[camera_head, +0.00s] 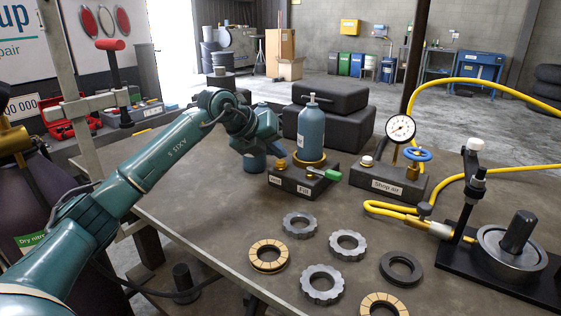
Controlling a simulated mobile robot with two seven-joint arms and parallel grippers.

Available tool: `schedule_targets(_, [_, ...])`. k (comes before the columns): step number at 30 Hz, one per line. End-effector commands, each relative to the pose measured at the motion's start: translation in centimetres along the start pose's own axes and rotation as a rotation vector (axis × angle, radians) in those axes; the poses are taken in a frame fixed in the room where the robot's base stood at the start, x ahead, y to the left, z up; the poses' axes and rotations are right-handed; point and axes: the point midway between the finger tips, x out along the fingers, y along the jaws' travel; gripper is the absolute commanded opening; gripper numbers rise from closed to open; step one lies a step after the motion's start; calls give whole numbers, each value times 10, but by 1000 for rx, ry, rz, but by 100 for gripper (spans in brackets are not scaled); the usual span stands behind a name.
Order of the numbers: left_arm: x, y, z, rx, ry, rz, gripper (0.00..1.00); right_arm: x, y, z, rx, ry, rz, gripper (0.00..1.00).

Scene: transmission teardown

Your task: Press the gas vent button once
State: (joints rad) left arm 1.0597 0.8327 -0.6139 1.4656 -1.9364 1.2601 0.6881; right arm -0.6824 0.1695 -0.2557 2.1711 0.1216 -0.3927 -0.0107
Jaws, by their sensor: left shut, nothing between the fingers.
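A dark station block (300,187) on the bench carries a "Vent" label at its left and a "Fill" label at its front. A small brass button (281,163) sits at the block's left rear, near the "Vent" label. A blue gas cylinder (311,132) stands upright in a brass ring on the block. My left gripper (276,153) is shut and empty, pointing down just over the brass button; whether it touches the button I cannot tell. The wrist hides part of the area behind. My right gripper is not in view.
A green lever (332,175) sticks out at the block's right. To the right stand a "Shop air" block (388,182), a gauge (400,129) and a yellow hose (475,178). Several rings and gears lie in front, including a black ring (401,258). Dark cases (335,96) stand behind.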

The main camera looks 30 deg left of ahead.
Motion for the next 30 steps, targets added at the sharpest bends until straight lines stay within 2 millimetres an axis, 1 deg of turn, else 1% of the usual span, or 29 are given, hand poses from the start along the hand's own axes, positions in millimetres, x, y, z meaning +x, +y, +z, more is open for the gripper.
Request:
schedule_targets(21, [7,5,-5,0,2,2,0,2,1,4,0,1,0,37])
schedule_targets(30, [6,5,-5,0,3,2,0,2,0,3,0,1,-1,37])
